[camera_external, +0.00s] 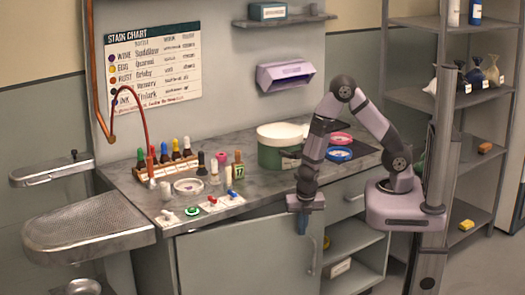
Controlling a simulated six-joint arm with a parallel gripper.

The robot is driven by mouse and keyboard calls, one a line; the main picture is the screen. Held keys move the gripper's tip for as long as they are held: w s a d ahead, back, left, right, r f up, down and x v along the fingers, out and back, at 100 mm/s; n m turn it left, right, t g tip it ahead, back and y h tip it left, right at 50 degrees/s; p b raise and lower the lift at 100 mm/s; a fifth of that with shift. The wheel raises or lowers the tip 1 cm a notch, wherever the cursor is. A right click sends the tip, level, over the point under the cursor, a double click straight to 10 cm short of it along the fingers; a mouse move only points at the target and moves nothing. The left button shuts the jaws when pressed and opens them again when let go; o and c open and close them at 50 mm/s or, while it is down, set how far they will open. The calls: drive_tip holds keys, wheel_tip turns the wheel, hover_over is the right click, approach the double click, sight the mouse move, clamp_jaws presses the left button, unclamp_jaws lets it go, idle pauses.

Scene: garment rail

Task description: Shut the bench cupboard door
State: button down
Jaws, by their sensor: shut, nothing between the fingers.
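The grey-green bench cupboard door (240,258) is under the worktop at the front of the bench. It looks ajar, with a dark gap along its top and its right edge standing out from the bench front. A vertical bar handle (311,256) is near its right edge. My gripper (302,226) points down just at the door's upper right part, above and slightly left of the handle. Its fingers are shut and empty. I cannot tell whether they touch the door. The inside of the cupboard is mostly hidden behind the door.
The worktop (255,196) holds a bottle rack (165,172), a green pot (278,152) and small cards. A perforated metal board (85,230) juts out at left.

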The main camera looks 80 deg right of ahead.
drive_tip(key=shift+n, duration=0.8)
drive_tip(key=shift+w+d+p, duration=0.2)
drive_tip(key=shift+w+d, duration=0.35)
drive_tip(key=shift+d, duration=0.3)
drive_tip(key=shift+w+d+p, duration=0.15)
drive_tip(key=shift+w+d, duration=0.4)
drive_tip(key=shift+d, duration=0.35)
drive_tip(key=shift+w+d+p, duration=0.2)
drive_tip(key=shift+w+d, duration=0.35)
drive_tip(key=shift+d, duration=0.3)
drive_tip(key=shift+a, duration=0.1)
drive_tip(key=shift+s+a+f+b, duration=0.1)
drive_tip(key=shift+s+a+b, duration=0.2)
drive_tip(key=shift+s+b, duration=0.1)
drive_tip(key=s+a+r+p, duration=0.2)
drive_tip(key=r, duration=0.3)
drive_tip(key=s+a+r+p, duration=0.1)
drive_tip(key=r+p, duration=0.1)
drive_tip(key=r, duration=0.3)
drive_tip(key=shift+s+a, duration=0.4)
